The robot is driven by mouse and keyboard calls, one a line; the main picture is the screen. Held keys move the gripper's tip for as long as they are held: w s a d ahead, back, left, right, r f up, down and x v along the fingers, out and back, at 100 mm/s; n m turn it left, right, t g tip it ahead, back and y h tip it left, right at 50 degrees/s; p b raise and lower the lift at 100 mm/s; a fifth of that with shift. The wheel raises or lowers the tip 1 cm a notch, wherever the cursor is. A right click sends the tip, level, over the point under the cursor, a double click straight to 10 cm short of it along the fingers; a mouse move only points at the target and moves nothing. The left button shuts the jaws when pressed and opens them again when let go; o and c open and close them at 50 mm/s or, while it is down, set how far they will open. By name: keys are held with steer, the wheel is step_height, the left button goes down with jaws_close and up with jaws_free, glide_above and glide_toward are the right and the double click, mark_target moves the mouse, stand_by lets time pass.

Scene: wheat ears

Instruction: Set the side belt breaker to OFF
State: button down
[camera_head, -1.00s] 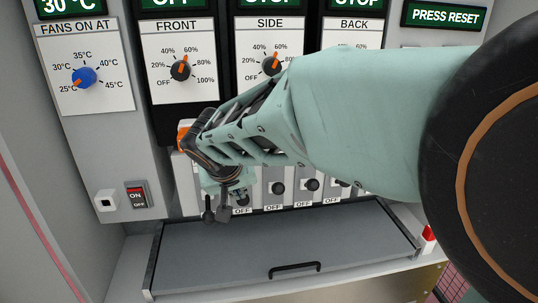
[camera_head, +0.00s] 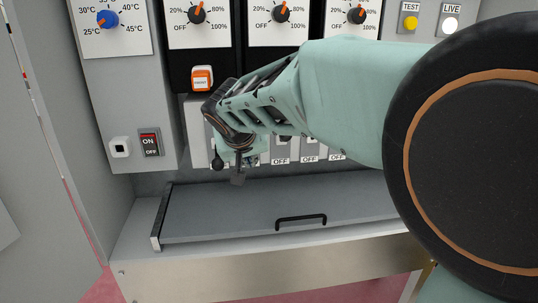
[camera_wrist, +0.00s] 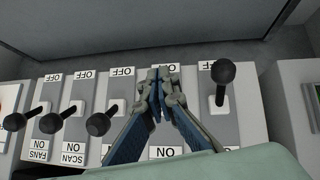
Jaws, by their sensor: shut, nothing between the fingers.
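A row of breakers with black lever knobs crosses the wrist view, upside down, with OFF labels at the top and ON labels below. My gripper (camera_wrist: 158,84) is shut and empty over the breaker second from the right, hiding its lever. The rightmost breaker's knob (camera_wrist: 224,71) stands toward OFF. The third knob from the left (camera_wrist: 98,124) stands toward ON. Only the FANS (camera_wrist: 39,155) and SCAN (camera_wrist: 73,159) names are readable, so I cannot tell which breaker is the side belt's. In the head view my gripper (camera_head: 238,177) is low at the row's left end.
A grey shelf panel with a black handle (camera_head: 301,221) lies below the breakers. Free room lies above the shelf.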

steer(key=shift+w+f+b, duration=0.15)
steer(key=shift+f+b, duration=0.75)
